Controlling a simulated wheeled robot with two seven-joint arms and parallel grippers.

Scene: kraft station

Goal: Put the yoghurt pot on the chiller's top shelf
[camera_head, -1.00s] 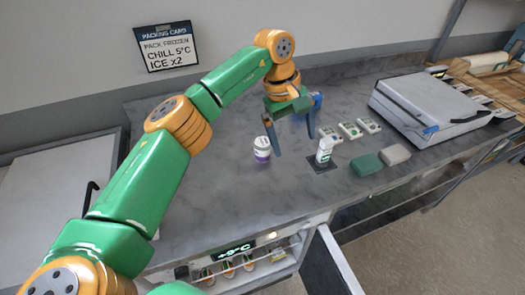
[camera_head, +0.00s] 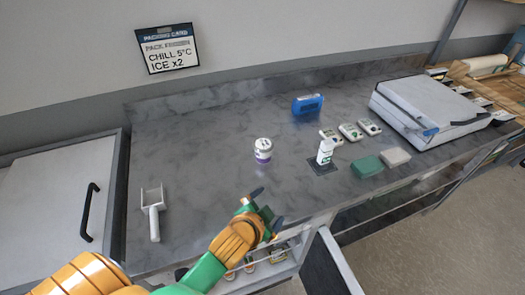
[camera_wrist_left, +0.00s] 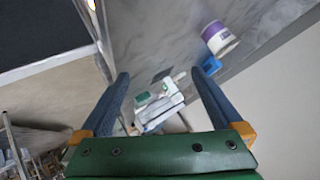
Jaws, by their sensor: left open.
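The yoghurt pot (camera_head: 262,150), white with a purple band, stands upright on the grey counter, left of centre. In the left wrist view the pot (camera_wrist_left: 219,40) shows at upper right, outside the fingers. My left gripper (camera_head: 267,208) is open and empty, at the counter's front edge, nearer the camera than the pot and apart from it. The chiller (camera_head: 288,268) is under the counter; its door (camera_head: 337,262) stands open. Several small items are on a shelf inside. My left arm hides much of the chiller's front and its display. My right gripper is not in view.
A white bottle (camera_head: 325,152) stands on a dark mat, near green (camera_head: 367,166) and pale (camera_head: 395,156) blocks. A blue box (camera_head: 307,104) and small white packs (camera_head: 350,131) lie behind. A white scoop (camera_head: 153,213) lies at left. A white case (camera_head: 428,108) is at right.

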